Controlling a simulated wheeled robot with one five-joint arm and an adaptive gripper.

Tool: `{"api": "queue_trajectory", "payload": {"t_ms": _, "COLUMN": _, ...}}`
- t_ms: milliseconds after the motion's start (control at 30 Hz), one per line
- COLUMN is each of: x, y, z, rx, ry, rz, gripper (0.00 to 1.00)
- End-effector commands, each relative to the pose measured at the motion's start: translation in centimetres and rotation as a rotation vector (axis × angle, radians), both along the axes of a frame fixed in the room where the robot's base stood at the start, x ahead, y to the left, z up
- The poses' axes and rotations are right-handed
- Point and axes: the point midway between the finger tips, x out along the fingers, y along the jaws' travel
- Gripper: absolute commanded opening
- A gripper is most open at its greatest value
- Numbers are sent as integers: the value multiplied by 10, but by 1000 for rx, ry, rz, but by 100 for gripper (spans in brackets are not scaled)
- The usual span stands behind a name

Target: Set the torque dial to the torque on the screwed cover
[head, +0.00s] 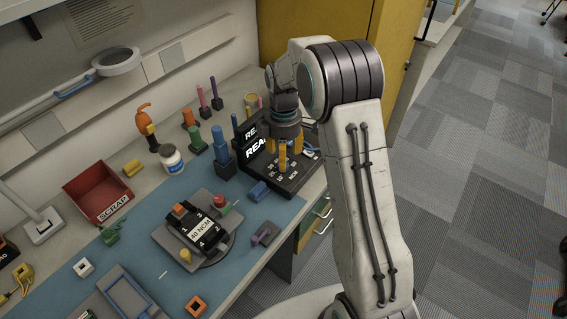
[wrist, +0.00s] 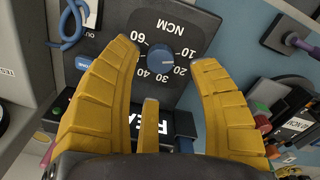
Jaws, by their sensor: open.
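The torque dial (wrist: 162,58) is a round blue knob on a dark panel in the wrist view. Around it are printed numbers including 10, 20, 30, 40 and 60, with NCM beside them. I cannot tell which number it points to. My gripper (wrist: 166,66) has yellow fingers, open and spread on either side of the dial, with no clear contact. In the head view my gripper (head: 284,158) is over the dial's panel and hides the knob.
A black display (head: 256,147) with partly hidden white text stands behind the panel. Blue, green and orange tools (head: 220,145) stand upright to its left. A white jar (head: 171,158) and a red SCRAP bin (head: 98,193) are further left. The yellow cabinet (head: 330,25) is behind my arm.

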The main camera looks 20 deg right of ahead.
Motion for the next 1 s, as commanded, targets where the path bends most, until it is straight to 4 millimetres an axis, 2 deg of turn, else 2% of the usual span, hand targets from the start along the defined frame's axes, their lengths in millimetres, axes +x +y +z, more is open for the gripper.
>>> {"api": "queue_trajectory", "payload": {"t_ms": 100, "x": -1, "y": 0, "z": -15, "rx": 0, "ry": 3, "rz": -1, "gripper": 55}}
{"api": "queue_trajectory", "payload": {"t_ms": 300, "x": 0, "y": 0, "z": -33, "rx": -1, "ry": 1, "rz": -2, "gripper": 55}}
{"api": "queue_trajectory", "payload": {"t_ms": 500, "x": 0, "y": 0, "z": -41, "rx": 0, "ry": 0, "rz": -2, "gripper": 55}}
{"api": "queue_trajectory", "payload": {"t_ms": 800, "x": 0, "y": 0, "z": -41, "rx": 0, "ry": 0, "rz": -2, "gripper": 56}}
{"api": "queue_trajectory", "payload": {"t_ms": 1000, "x": 0, "y": 0, "z": -41, "rx": 0, "ry": 0, "rz": -2, "gripper": 38}}
